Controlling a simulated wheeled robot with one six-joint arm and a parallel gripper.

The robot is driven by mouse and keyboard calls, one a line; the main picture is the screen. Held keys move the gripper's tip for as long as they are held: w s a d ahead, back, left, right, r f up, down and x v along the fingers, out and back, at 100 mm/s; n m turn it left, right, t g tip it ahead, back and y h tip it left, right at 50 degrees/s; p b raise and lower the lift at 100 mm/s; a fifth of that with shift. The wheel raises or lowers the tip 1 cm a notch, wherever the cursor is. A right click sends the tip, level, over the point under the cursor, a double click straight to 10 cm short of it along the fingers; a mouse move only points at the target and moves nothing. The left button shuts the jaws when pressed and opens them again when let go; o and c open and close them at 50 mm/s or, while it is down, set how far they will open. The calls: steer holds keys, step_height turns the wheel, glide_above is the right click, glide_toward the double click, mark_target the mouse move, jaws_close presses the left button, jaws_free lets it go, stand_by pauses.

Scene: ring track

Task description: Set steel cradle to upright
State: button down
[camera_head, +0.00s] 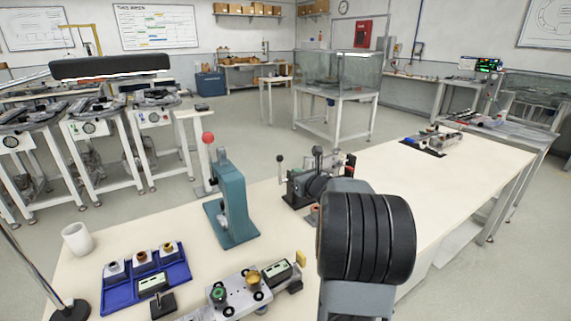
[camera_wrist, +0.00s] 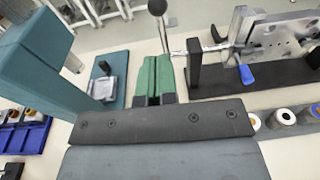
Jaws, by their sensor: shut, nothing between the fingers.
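The steel cradle (camera_wrist: 270,35) shows at the upper right of the wrist view as a silver plate with holes, held on a black stand (camera_wrist: 196,70). It looks slanted in this view; its exact angle is hard to tell. A blue handle (camera_wrist: 246,74) hangs at its front. A lever with a black ball (camera_wrist: 157,7) rises left of the stand. My gripper (camera_wrist: 154,62) has green fingers shut together and empty, just below that lever in the picture; contact cannot be told. In the head view the cradle's fixture (camera_head: 296,188) is partly hidden behind my arm.
A teal press (camera_head: 231,205) stands left of the cradle. A blue tray (camera_head: 146,275) with small parts and a grey plate fixture (camera_head: 235,297) lie nearer. A white cup (camera_head: 77,239) stands at left. The bench's right side (camera_head: 440,190) is mostly clear.

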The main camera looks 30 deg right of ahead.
mark_target(281, 161)
steer(key=w+p, duration=0.1)
steer(key=w, duration=0.6)
steer(key=shift+w+d+r+p, duration=0.2)
steer(key=shift+w+d+p, duration=0.1)
steer(key=shift+d, duration=0.05)
steer(key=shift+a, duration=0.1)
